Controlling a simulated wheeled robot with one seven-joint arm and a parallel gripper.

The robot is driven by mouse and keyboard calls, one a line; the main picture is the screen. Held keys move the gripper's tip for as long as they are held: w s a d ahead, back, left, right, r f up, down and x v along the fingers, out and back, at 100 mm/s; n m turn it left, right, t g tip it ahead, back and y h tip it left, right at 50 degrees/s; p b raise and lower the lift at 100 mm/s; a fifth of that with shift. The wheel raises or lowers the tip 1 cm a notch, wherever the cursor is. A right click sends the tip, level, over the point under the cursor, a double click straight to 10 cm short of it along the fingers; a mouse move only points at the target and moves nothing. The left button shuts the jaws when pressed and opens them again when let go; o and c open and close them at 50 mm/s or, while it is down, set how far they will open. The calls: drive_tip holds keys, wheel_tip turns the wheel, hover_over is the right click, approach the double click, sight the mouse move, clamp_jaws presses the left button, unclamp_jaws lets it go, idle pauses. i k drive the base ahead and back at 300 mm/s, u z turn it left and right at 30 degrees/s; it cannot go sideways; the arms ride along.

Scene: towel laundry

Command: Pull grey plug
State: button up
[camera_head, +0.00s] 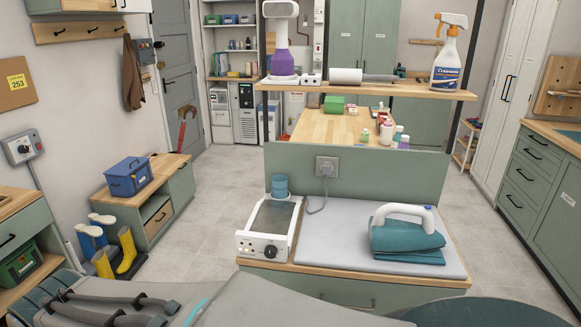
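The grey plug (328,170) sits at a socket plate (318,163) on the green upright panel behind the worktop. A grey cord (324,190) hangs from it and runs down to the worktop beside the white appliance. The iron (404,214), white-handled with a teal body, rests on folded teal cloth (405,243) on a grey pad (350,240). My gripper is not in view. Grey parts at the bottom edge look like my own body.
A white appliance with a dark top (271,222) stands left of the pad, with a teal round thing (280,185) behind it. A shelf (370,90) with a spray bottle (449,55) spans above the socket. Floor (215,195) is clear on the left; boots (127,250) stand there.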

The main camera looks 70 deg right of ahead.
sight(326, 168)
drive_tip(key=z, duration=0.75)
drive_tip(key=i, duration=0.85)
drive_tip(key=z, duration=1.35)
drive_tip(key=i, duration=0.4)
drive_tip(key=z, duration=0.35)
